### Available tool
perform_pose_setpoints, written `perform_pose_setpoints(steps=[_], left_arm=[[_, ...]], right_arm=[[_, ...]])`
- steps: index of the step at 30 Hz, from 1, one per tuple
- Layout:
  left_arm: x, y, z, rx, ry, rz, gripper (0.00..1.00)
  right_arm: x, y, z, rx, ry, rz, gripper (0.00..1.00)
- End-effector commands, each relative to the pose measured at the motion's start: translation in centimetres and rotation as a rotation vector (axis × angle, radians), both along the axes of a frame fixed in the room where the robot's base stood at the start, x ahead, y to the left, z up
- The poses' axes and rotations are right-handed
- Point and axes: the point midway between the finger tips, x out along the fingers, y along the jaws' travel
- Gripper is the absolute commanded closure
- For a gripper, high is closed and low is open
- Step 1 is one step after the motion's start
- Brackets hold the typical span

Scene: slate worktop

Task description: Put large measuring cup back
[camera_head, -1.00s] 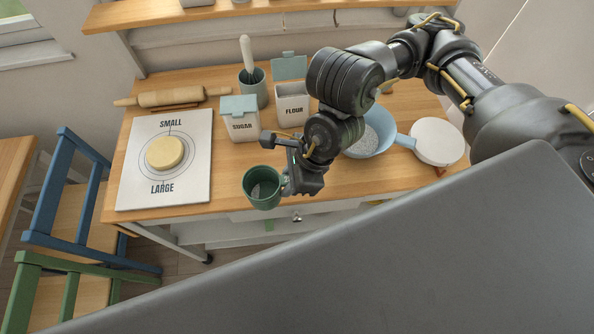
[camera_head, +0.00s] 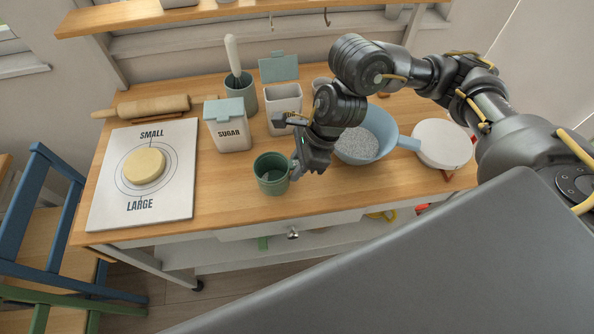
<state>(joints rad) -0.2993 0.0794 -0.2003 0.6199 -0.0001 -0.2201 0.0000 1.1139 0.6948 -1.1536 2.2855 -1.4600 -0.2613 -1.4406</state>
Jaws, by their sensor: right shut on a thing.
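The large measuring cup looks to be the green cup (camera_head: 272,174) at the middle of the wooden worktop, near its front edge. It is upright, with its open top showing and its inside dark. My right gripper (camera_head: 296,168) is at the cup's right side, shut on it where its handle would be; the fingers hide the handle. I cannot tell if the cup's base touches the worktop. My left gripper is not in view.
Behind the cup stand the sugar box (camera_head: 228,128), the open flour box (camera_head: 284,107) and a green utensil pot (camera_head: 243,96). A dough board (camera_head: 110,195) lies left. Worktop around the cup's left is clear.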

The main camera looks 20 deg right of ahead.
Motion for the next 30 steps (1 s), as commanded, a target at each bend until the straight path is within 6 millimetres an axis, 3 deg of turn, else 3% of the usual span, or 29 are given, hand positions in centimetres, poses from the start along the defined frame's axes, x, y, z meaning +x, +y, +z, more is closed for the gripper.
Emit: perform_pose_setpoints(steps=[4, 11, 18, 19, 23, 24, 30], left_arm=[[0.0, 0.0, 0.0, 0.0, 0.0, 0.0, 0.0], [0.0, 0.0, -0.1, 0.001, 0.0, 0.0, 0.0], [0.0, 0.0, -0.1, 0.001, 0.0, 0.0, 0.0], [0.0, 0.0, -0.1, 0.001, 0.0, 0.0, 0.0], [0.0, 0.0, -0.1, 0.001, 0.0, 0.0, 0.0], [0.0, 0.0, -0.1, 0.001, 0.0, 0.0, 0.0], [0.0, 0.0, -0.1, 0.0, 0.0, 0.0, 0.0]], right_arm=[[0.3, -0.3, -0.5, 0.0, 0.002, -0.002, 1.0], [0.4, -0.4, -3.4, 0.001, 0.003, -0.002, 1.0], [0.4, -0.4, -3.7, -0.001, 0.0, 0.0, 1.0], [0.4, -0.4, -3.7, -0.001, 0.0, 0.0, 0.76], [0.4, -0.4, -3.7, -0.001, 0.0, 0.0, 0.59], [0.4, -0.4, -3.7, -0.001, 0.0, 0.0, 0.55], [0.4, -0.4, -3.7, 0.0, 0.0, 0.0, 0.55]])
